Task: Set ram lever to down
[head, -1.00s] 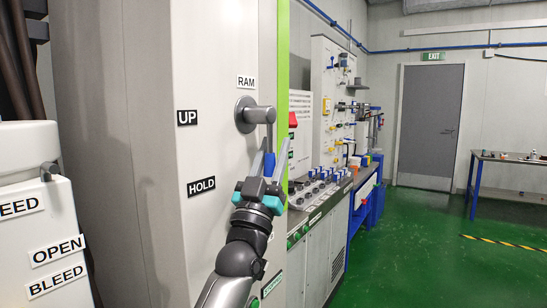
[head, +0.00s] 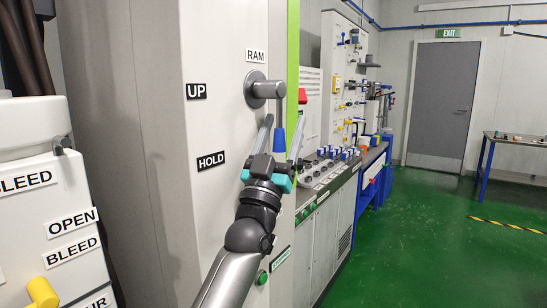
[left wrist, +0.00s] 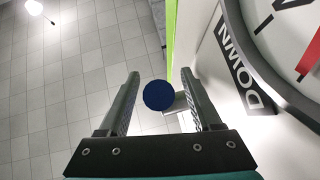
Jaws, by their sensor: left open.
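The ram lever has a grey round hub (head: 262,90) on the pale panel, under the RAM label (head: 256,55). Its thin grey rod hangs down to a blue knob (head: 279,141). My left gripper (head: 285,120) is open, its fingers pointing up on either side of the knob. In the left wrist view the round dark blue knob (left wrist: 158,95) shows between the open fingers (left wrist: 160,75), with gaps on both sides. The UP label (head: 196,91) and HOLD label (head: 211,160) are left of the lever. The DOWN label (left wrist: 242,72) shows only in the left wrist view.
A round gauge (left wrist: 290,45) is close on the right in the left wrist view. A white unit with a yellow handle (head: 42,293) stands at the left. A bench with blue-topped knobs (head: 325,170) runs beyond the panel. Green floor (head: 430,245) is open at right.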

